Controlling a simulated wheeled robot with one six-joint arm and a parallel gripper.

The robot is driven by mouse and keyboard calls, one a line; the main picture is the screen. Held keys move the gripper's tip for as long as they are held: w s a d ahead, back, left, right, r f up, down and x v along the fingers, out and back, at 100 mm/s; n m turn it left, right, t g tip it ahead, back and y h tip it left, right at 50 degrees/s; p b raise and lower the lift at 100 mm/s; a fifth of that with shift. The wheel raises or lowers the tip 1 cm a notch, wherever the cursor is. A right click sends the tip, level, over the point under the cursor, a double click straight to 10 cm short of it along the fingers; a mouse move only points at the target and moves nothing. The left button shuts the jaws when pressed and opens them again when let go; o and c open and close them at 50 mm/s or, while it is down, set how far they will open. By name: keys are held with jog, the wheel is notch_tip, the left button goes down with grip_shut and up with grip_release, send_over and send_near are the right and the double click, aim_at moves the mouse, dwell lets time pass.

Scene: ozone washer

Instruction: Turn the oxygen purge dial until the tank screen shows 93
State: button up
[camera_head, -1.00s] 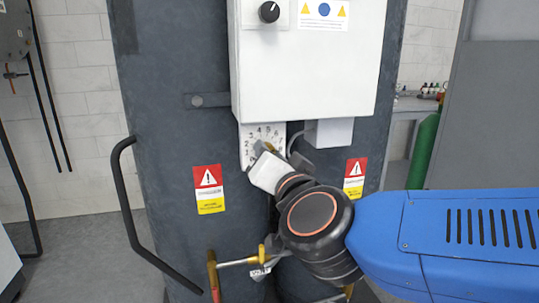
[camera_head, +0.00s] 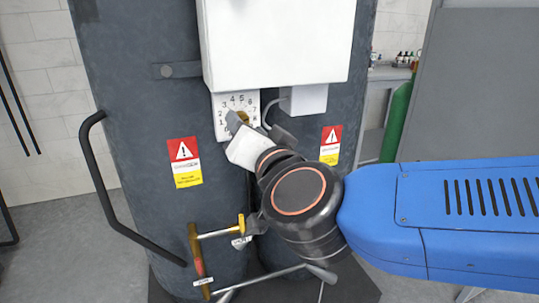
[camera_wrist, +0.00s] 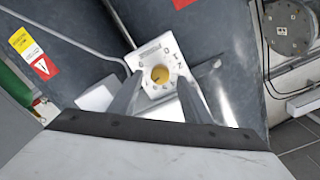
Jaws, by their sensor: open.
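The oxygen purge dial, a brass knob (camera_head: 243,117) on a white plate with numbers around it (camera_head: 222,102), sits just under a large white box on the dark tanks. In the wrist view the round brass knob (camera_wrist: 160,74) lies between the tips of my two fingers. My gripper (camera_head: 236,121) is open at the dial, and partly covers the plate's lower part in the head view. In the wrist view my gripper (camera_wrist: 161,80) has one finger on each side of the knob; I cannot tell if they touch it. No tank screen is in view.
The white box (camera_head: 278,45) hangs right above the dial, with a smaller white box (camera_head: 303,99) to its right. A bent black handrail (camera_head: 98,165) stands at left. Brass valve piping (camera_head: 197,250) is below. A green cylinder (camera_head: 397,120) stands at right.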

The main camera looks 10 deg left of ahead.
jog(key=v, duration=1.4)
jog(key=shift+s, duration=0.3)
jog(key=w+d+f+n+g+y, duration=0.1)
jog(key=w+d+n+g+y, duration=0.2)
jog(key=w, duration=0.5)
jog(key=w+d+f+n+g+h, duration=0.25)
jog(key=d+f+h, duration=0.25)
jog(key=d+f, duration=0.85)
jog(key=s+d+f+m+g+h, duration=0.2)
jog(key=d+f, duration=0.4)
jog(key=d, duration=0.3)
jog(key=s+d+f+m+g+h, duration=0.2)
jog(key=s+d+f+h, duration=0.3)
jog(key=d, duration=0.5)
jog(key=shift+s+d+f+g+h, duration=0.15)
jog(key=shift+s+f+g+h, duration=0.25)
jog(key=shift+f, duration=0.3)
